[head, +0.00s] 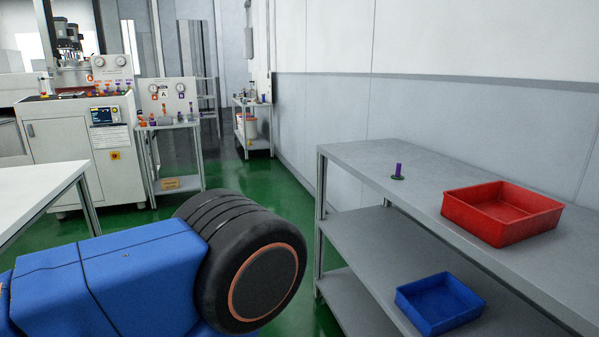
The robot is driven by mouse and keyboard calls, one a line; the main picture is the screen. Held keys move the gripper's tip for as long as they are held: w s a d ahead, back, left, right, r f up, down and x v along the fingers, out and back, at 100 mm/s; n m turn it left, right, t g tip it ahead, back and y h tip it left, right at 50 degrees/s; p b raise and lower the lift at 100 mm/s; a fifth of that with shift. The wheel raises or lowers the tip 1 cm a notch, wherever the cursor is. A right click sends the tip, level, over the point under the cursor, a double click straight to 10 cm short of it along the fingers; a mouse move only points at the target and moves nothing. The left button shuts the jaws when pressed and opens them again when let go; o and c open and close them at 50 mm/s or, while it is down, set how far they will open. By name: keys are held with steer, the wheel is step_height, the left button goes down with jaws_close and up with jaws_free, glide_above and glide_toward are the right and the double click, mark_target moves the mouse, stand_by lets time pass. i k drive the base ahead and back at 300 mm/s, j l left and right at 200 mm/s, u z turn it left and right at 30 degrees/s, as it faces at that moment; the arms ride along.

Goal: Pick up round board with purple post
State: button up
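A small round dark-green board with an upright purple post (398,170) stands on the top of the grey shelf unit (362,157), toward its far end. Nothing touches it. My gripper is not in the head view. Only a blue and black part of my own arm shows at the lower left, apart from the shelf unit.
A red tray (502,212) sits right of the board on the same top. A blue tray (440,302) is on the shelf below. A white table (35,190) is at left. A machine (80,150) and small tables stand behind. Green floor (235,175) lies between.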

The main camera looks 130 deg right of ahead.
mark_target(397, 177)
steer(key=z, duration=5.35)
steer(key=k+l+u, duration=0.1)
steer(key=l+u, duration=0.2)
steer(key=u, duration=0.15)
